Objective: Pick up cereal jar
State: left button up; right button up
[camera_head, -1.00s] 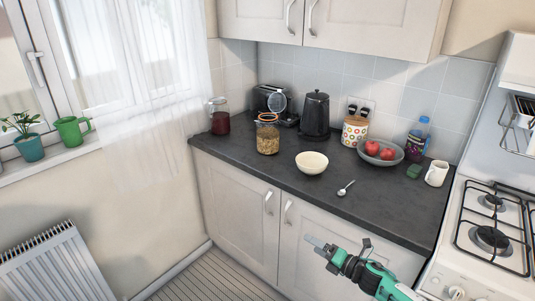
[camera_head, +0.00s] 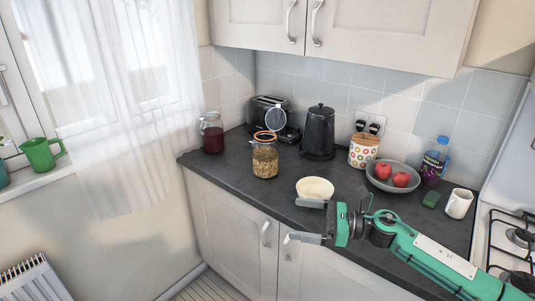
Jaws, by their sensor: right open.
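The cereal jar (camera_head: 265,160) is a clear glass jar of tan cereal, standing upright on the dark counter. My right gripper (camera_head: 302,220) comes in from the lower right over the counter's front edge. Its two fingers are apart, pointing left, with nothing between them. It is in front and to the right of the jar, clear of it. The upper finger overlaps the lower rim of the cream bowl (camera_head: 315,188) in the picture. My left gripper is out of view.
Behind the jar are a toaster (camera_head: 266,108) and a black kettle (camera_head: 319,132). A jar of red contents (camera_head: 212,132) stands at left. A patterned canister (camera_head: 363,151), a fruit bowl (camera_head: 376,184), a bottle (camera_head: 434,163) and a white mug (camera_head: 459,204) line the right.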

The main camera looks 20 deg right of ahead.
aim_at(265, 156)
jog(key=i+l, duration=0.3)
jog(key=i, duration=0.15)
jog(key=i+l, duration=0.25)
jog(key=i, duration=0.15)
jog(key=i+l, duration=0.3)
jog(key=i, duration=0.15)
